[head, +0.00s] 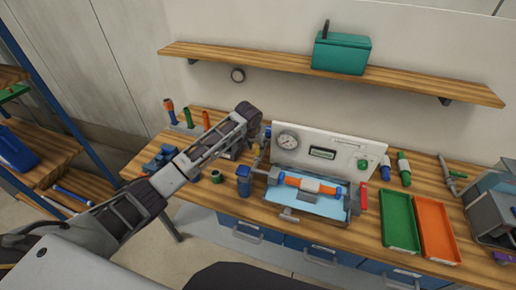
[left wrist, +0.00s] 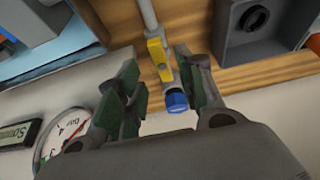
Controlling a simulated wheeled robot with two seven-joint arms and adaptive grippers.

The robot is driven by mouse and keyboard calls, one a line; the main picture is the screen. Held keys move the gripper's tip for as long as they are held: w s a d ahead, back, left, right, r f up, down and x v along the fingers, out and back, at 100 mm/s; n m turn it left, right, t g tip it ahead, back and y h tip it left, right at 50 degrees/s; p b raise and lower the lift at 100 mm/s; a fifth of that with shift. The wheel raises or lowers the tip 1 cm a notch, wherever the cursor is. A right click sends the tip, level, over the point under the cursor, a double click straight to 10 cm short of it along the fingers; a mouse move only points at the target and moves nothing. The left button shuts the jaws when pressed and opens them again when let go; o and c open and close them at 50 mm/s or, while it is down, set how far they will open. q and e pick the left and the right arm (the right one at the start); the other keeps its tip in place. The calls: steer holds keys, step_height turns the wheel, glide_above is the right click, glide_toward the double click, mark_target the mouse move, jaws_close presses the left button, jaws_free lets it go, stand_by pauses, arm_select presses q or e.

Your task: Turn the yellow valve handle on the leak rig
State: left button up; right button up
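The yellow valve handle (left wrist: 157,58) shows in the left wrist view on a grey pipe with a blue end cap (left wrist: 176,102). In the head view a small piece of yellow (head: 257,150) shows just below my left gripper (head: 254,130), at the left end of the leak rig (head: 325,147). My left gripper (left wrist: 158,70) is open, with one finger on each side of the handle in the wrist picture. I cannot tell whether either finger touches it. My right gripper is not in view.
The rig carries a round gauge (head: 287,141), a small display and an orange-and-blue pipe (head: 310,185) over a light blue tray. A blue cup (head: 244,180) stands left of it. Green (head: 400,222) and orange (head: 437,230) trays lie right. A shelf (head: 270,62) hangs above.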

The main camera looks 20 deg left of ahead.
mark_target(258, 151)
arm_select(q)
steer(key=shift+x, duration=2.15)
jaws_close()
